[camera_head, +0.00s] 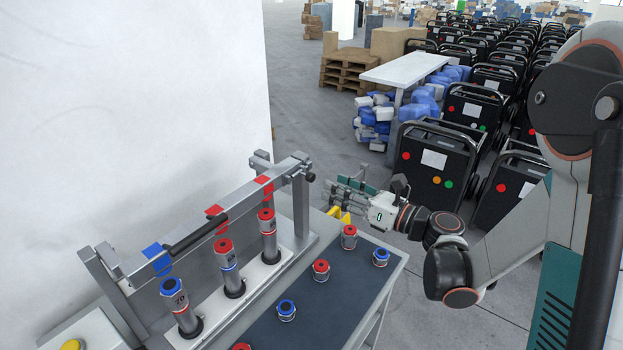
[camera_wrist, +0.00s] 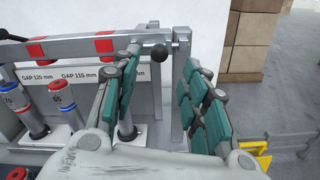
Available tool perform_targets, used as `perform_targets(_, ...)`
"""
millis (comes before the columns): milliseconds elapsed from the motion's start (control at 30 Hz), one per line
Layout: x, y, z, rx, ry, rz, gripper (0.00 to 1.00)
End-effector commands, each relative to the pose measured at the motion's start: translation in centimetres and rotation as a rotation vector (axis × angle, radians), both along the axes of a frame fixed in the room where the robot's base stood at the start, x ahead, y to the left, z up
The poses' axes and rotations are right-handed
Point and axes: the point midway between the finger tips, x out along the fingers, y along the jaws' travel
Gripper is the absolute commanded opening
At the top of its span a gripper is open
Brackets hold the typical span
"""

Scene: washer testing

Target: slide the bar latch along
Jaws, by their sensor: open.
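The grey bar latch (camera_head: 285,172) runs along the top of a metal test frame in the head view, with red and blue marks and a black grip (camera_head: 195,237). In the wrist view the bar (camera_wrist: 70,48) enters from the left and ends at a post with a black knob (camera_wrist: 159,52). My gripper (camera_head: 345,190) is open and empty, to the right of the frame's right end. In the wrist view its teal-padded fingers (camera_wrist: 165,95) are spread apart, with the post and knob showing beyond the gap. I see no contact with the bar.
Red- and blue-capped cylinders (camera_head: 229,268) stand under the bar. Several short capped pieces (camera_head: 321,270) stand on the dark bench mat (camera_head: 345,300). A white wall (camera_head: 130,100) rises behind the frame. A yellow part (camera_head: 339,214) lies below my gripper. Black carts (camera_head: 437,165) fill the background.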

Motion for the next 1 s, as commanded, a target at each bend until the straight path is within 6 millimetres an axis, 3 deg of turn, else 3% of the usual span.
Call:
perform_targets(200,2.6,3.6,-0.1,-0.001,0.0,0.004,0.41)
perform_targets(400,4.5,5.9,-0.1,-0.001,-0.001,0.002,0.41)
perform_targets(900,5.4,7.0,0.0,-0.002,-0.001,0.0,0.41)
perform_targets(1000,5.4,7.0,0.0,-0.002,-0.001,0.0,0.18)
